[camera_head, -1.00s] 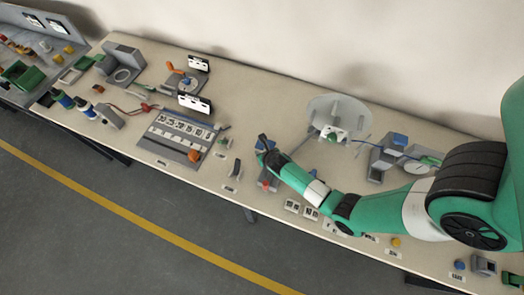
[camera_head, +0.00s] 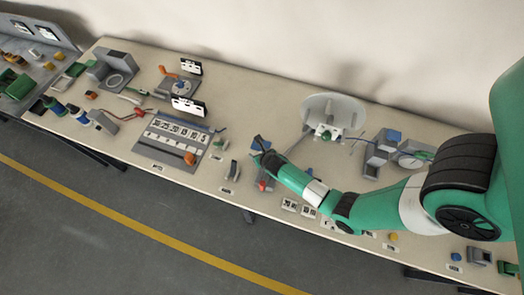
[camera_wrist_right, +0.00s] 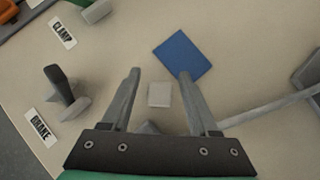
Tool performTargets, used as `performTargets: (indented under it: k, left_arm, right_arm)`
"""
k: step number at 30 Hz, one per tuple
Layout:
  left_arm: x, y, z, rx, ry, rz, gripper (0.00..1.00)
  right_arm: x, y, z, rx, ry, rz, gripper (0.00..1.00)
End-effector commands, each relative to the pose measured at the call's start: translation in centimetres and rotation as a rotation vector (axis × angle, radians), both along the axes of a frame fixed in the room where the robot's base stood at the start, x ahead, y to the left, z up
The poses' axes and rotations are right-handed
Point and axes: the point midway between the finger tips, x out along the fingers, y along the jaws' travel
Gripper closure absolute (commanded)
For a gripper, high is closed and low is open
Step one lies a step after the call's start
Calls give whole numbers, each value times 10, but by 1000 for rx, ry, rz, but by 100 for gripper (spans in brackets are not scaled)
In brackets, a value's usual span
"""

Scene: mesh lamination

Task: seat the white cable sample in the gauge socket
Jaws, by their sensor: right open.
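My right gripper (camera_head: 259,147) hangs low over the middle of the table, its arm reaching in from the right. In the right wrist view its two fingers (camera_wrist_right: 160,84) are apart. A small pale square piece (camera_wrist_right: 159,94) shows between them, and a blue square (camera_wrist_right: 183,55) lies just beyond. I cannot tell whether the gripper touches either. The white cable sample cannot be singled out with certainty. A grey unit with a round dial face (camera_head: 412,155), perhaps the gauge, stands right of the gripper; its socket is not clear. My left gripper is not in view.
A pale round reel (camera_head: 335,110) stands behind the gripper. A dark lever (camera_wrist_right: 58,85) stands near the BRAKE label (camera_wrist_right: 41,128); a CLAMP label (camera_wrist_right: 62,33) is farther off. A grey strip (camera_wrist_right: 270,108) runs at right. A numbered board (camera_head: 178,138) lies left.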

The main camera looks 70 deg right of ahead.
Motion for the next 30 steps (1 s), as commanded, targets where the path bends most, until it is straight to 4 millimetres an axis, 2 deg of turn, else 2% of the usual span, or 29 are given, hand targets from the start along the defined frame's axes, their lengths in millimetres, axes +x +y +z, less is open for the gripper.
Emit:
performTargets:
  k: [1, 6, 12, 19, 28, 30]
  left_arm:
    - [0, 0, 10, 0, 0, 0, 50]
    - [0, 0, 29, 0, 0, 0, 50]
    - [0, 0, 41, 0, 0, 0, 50]
    - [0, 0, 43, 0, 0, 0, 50]
    - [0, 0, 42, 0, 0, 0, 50]
    - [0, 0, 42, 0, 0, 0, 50]
  right_arm:
    - [-4, 5, 13, -1, -2, 3, 39]
    - [-23, 24, 47, 0, -1, 3, 39]
    - [-40, 42, 77, -1, 0, 2, 39]
    - [-47, 48, 86, 0, 0, 0, 39]
    - [-47, 48, 85, -1, -1, 0, 39]
    - [-42, 45, 90, -18, -13, 6, 39]
